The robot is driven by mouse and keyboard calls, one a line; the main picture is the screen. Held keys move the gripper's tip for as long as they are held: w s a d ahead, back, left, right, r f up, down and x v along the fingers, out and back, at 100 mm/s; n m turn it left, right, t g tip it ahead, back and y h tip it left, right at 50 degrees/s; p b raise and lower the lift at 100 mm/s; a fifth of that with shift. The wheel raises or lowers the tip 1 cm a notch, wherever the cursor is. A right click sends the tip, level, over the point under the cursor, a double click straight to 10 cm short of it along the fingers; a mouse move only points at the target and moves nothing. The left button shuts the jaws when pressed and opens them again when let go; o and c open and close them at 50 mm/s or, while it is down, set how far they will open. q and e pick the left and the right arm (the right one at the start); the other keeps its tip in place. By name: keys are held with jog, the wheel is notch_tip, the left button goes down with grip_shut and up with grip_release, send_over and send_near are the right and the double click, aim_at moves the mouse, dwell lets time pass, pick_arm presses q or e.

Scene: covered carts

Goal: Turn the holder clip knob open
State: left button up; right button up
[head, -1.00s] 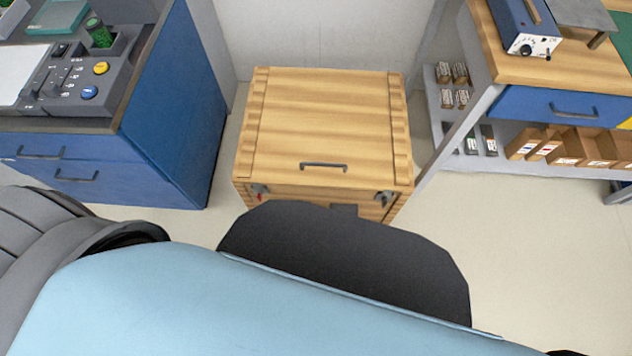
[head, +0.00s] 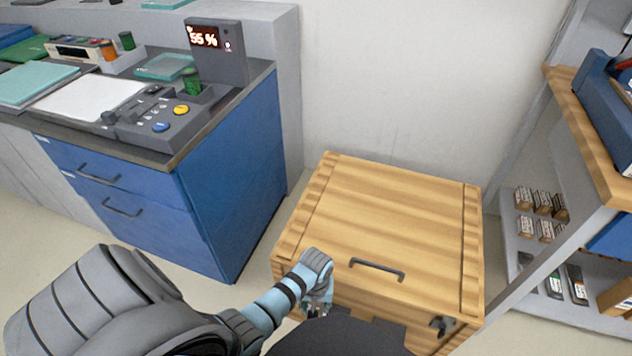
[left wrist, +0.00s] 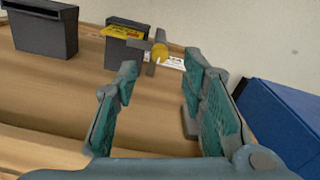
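The wooden crate (head: 395,215) has a lid with a dark handle (head: 377,268). A dark clip (head: 443,325) shows at its front right corner; its front left corner is covered by my left gripper (head: 317,308). In the left wrist view, my left gripper (left wrist: 159,64) is open, its teal fingers apart and nothing held between them. Beyond the fingertips, on the wood, are a yellow round part (left wrist: 159,50) with a grey lever-like piece (left wrist: 150,68), and a dark block (left wrist: 124,50) with a yellow label. Contact cannot be told. My right gripper is not in view.
A blue cabinet (head: 235,175) with a control panel and display stands left of the crate. A shelved bench (head: 590,180) stands to its right, with a white wall (head: 400,80) behind. Another dark box (left wrist: 45,30) sits on the wood in the left wrist view.

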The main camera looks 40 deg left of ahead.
pick_arm(q)
notch_tip(320, 180, down, 5)
jog(key=shift+r+b, duration=0.1)
jog(key=shift+b, duration=0.9)
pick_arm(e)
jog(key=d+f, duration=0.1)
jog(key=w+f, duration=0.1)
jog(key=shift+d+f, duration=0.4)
pick_arm(q)
grip_shut()
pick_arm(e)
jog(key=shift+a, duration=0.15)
